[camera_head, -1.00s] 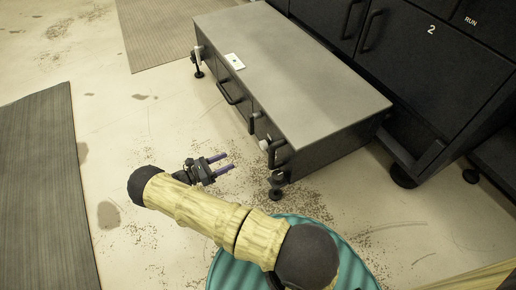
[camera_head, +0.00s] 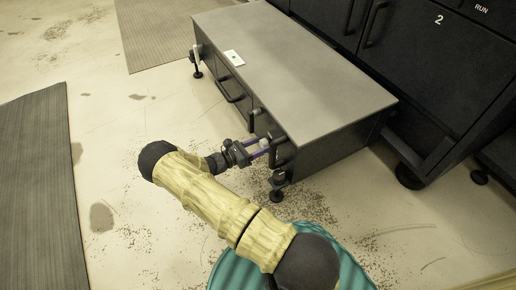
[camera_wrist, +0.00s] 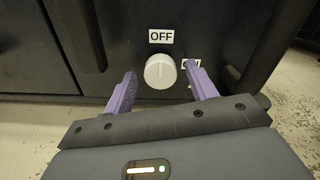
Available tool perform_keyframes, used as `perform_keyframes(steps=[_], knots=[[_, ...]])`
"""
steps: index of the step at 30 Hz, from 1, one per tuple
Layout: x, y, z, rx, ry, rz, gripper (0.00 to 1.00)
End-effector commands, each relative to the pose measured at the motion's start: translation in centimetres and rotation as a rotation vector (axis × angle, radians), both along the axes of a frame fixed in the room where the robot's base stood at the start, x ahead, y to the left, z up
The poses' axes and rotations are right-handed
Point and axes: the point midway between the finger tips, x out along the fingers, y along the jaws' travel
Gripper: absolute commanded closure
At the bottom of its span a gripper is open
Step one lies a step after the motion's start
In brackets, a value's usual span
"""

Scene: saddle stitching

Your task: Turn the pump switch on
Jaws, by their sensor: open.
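The pump switch is a round white knob (camera_wrist: 160,71) on the dark front of a low cabinet. An "OFF" label (camera_wrist: 161,36) sits just above it, and a second white label to its right is partly hidden by a finger. The ridge on the knob's face points about straight up, toward "OFF". My gripper (camera_wrist: 162,90) is open, with one purple finger on each side of the knob and a gap to both. In the head view my gripper (camera_head: 259,147) is at the near end of the cabinet front, where the knob is hard to make out.
The low cabinet (camera_head: 300,65) has a bare grey top with a small white card (camera_head: 234,58). Black handles (camera_head: 229,90) stick out from its front. A tall dark cabinet marked 2 (camera_head: 430,70) stands behind. Floor left of the cabinet is clear, with grey mats (camera_head: 40,190).

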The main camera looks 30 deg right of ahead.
Motion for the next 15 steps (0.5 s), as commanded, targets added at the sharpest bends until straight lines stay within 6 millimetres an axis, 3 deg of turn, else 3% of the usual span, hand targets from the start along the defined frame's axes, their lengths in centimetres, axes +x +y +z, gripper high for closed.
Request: perform_keyframes(steps=[6, 13, 15], knots=[[0.01, -0.03, 0.07, 0.000, 0.000, 0.000, 0.43], [0.00, -0.02, 0.05, 0.000, 0.000, 0.000, 0.86], [0.00, -0.01, 0.04, 0.000, 0.000, 0.000, 0.88]])
